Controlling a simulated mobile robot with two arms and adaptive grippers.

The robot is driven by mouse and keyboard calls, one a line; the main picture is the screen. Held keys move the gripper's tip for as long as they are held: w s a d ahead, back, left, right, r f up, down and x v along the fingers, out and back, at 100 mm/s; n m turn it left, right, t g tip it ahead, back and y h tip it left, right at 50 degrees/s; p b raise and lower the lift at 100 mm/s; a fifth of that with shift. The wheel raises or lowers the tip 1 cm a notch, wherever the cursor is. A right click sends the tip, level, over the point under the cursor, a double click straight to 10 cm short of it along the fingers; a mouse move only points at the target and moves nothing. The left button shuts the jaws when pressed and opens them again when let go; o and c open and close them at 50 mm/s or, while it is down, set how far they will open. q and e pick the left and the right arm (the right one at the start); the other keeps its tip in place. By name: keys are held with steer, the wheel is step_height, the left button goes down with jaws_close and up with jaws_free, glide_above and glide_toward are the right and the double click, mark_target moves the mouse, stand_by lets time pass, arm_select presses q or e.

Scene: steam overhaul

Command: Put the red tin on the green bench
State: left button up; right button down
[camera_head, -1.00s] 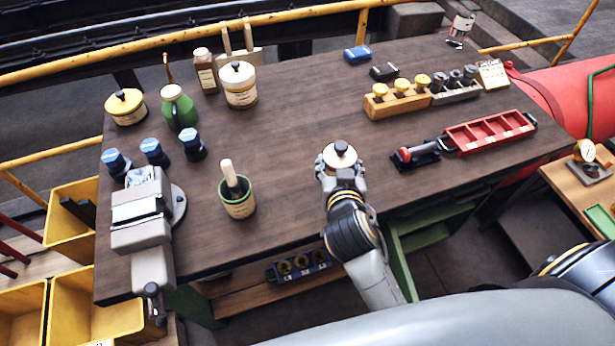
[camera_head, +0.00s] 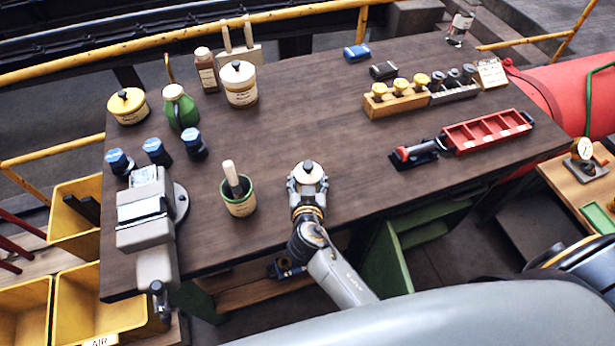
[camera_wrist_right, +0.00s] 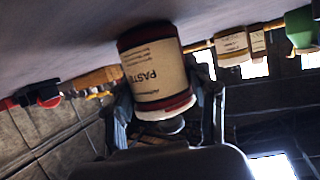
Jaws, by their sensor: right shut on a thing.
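The red tin, a small pot with red bands, a cream "PASTE" label and a cream lid, fills the middle of the right wrist view (camera_wrist_right: 157,75). In the head view its pale lid with a black knob (camera_head: 308,173) shows between the fingers. My right gripper (camera_head: 307,180) is shut on the tin, with a finger on each side. The green bench has a dark wooden top (camera_head: 300,115) and green legs (camera_head: 388,262). The tin is over the bench's near edge, very close to the top; I cannot tell whether it touches. My left gripper is not in view.
A green-banded pot with a brush (camera_head: 239,195) stands left of my gripper. A grey vice (camera_head: 145,215) is at the left end. A red tray (camera_head: 487,132) and wooden rack (camera_head: 396,100) are at the right. The bench's middle is clear.

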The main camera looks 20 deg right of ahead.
steer(key=shift+r, duration=0.1)
steer(key=shift+c, duration=2.2)
jaws_free()
steer(key=shift+f, duration=0.2)
steer(key=shift+r, duration=0.2)
steer(key=v, duration=1.2)
steer(key=shift+s+f, duration=0.1)
steer(key=shift+f, duration=0.05)
